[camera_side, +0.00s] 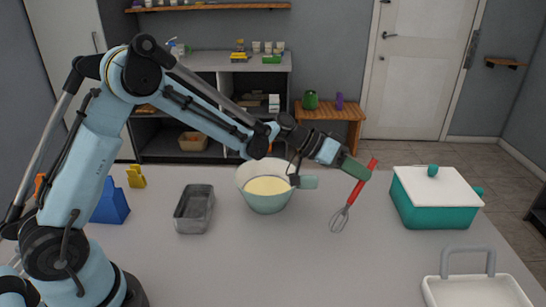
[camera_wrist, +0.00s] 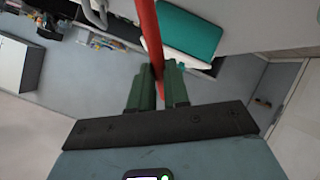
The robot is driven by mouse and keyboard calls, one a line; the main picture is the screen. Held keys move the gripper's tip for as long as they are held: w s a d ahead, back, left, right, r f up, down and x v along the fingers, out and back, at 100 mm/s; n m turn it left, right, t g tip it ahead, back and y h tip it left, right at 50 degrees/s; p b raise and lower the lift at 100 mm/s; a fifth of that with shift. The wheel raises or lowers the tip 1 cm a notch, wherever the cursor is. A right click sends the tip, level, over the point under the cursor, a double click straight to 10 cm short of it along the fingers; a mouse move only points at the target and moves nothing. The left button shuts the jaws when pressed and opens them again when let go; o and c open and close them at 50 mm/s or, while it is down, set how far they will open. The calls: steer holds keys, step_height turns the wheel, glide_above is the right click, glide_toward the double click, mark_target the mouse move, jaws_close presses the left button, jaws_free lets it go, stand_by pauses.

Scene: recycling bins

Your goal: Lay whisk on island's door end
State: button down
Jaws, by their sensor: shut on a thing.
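The whisk has a red handle (camera_side: 355,193) and a grey wire head (camera_side: 339,220). My gripper (camera_side: 362,173) is shut on the red handle, with the wire head hanging tilted down and to the left. The whisk is over the grey island (camera_side: 300,265); I cannot tell whether its head touches the top. In the wrist view, my gripper's green fingers (camera_wrist: 160,88) close around the red handle (camera_wrist: 150,35); the wire head is out of sight there. The white door (camera_side: 412,70) stands at the back right, beyond the island.
A mixing bowl (camera_side: 266,201) with yellow contents stands left of the whisk. A metal loaf tin (camera_side: 194,209) is further left. A teal lidded pot (camera_side: 434,207) stands to the right, and a white tray (camera_side: 475,292) is at the front right. The island's front middle is clear.

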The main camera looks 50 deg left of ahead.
steer(key=shift+f, duration=0.15)
steer(key=c, duration=1.1)
jaws_free()
